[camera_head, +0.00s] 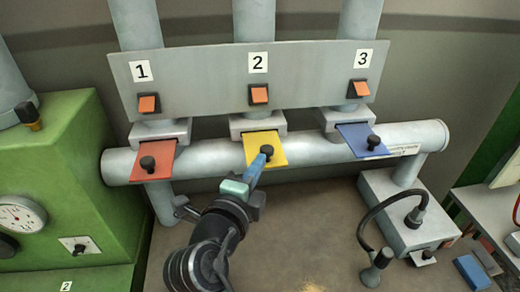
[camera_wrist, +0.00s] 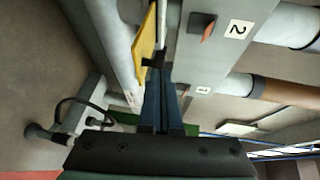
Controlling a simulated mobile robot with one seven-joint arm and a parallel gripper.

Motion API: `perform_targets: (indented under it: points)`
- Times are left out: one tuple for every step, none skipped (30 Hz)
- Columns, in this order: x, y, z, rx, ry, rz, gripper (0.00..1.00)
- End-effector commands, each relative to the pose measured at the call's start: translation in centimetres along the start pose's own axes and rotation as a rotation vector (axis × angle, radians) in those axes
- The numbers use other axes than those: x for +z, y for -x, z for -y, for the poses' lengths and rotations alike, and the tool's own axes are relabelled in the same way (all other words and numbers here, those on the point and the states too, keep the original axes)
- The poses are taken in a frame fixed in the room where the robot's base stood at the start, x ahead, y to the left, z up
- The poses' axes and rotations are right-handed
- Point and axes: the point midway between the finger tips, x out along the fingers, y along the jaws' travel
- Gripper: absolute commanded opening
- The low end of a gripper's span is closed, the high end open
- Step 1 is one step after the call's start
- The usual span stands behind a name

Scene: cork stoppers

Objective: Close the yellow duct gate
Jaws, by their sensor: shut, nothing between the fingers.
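The yellow duct gate (camera_head: 256,141) is a flat plate with a black knob, sticking out toward me from the grey housing (camera_head: 258,121) under label 2. In the wrist view the yellow plate (camera_wrist: 147,38) is seen nearly edge-on, with its knob (camera_wrist: 154,61) just beyond my fingers. My gripper (camera_head: 265,156) is shut and empty, its tips at the front of the knob. Whether they touch it or stop just short I cannot tell. The fingertips partly cover the knob in the head view.
A red gate (camera_head: 152,165) under label 1 and a blue gate (camera_head: 352,140) under label 3 also stick out, either side. A horizontal pipe (camera_head: 205,163) runs behind the gates. A green machine (camera_head: 75,160) stands left; a grey box (camera_head: 400,220) with a black hose stands right.

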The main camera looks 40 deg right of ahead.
Motion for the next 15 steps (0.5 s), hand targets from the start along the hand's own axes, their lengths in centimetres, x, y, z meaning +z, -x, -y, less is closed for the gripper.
perform_targets:
  points:
    - [0.0, -0.5, 0.3, 0.0, 0.0, -0.001, 0.0]
    - [0.0, -0.7, 0.3, 0.0, 0.0, -0.001, 0.0]
    - [0.0, -1.0, 0.2, 0.0, 0.0, -0.001, 0.0]
    - [0.0, -1.2, 0.2, 0.0, 0.0, -0.001, 0.0]
    - [0.0, -1.3, 0.1, 0.0, 0.0, 0.0, 0.0]
    - [0.0, -1.4, 0.1, 0.0, 0.0, 0.0, 0.0]
    - [0.0, -1.5, 0.0, 0.0, 0.0, 0.0, 0.0]
    - [0.0, -1.5, 0.0, 0.0, 0.0, 0.001, 0.0]
    - [0.0, -1.6, 0.0, 0.0, 0.0, 0.001, 0.0]
    - [0.0, -1.6, 0.0, -0.001, 0.0, 0.001, 0.0]
    - [0.0, -1.6, 0.0, -0.001, 0.0, 0.001, 0.0]
    - [0.0, -1.6, 0.0, -0.001, 0.0, 0.001, 0.0]
    - [0.0, -1.6, 0.0, -0.001, 0.0, 0.001, 0.0]
    - [0.0, -1.6, 0.0, -0.001, 0.0, 0.001, 0.0]
    - [0.0, -1.5, 0.0, -0.001, 0.0, 0.001, 0.0]
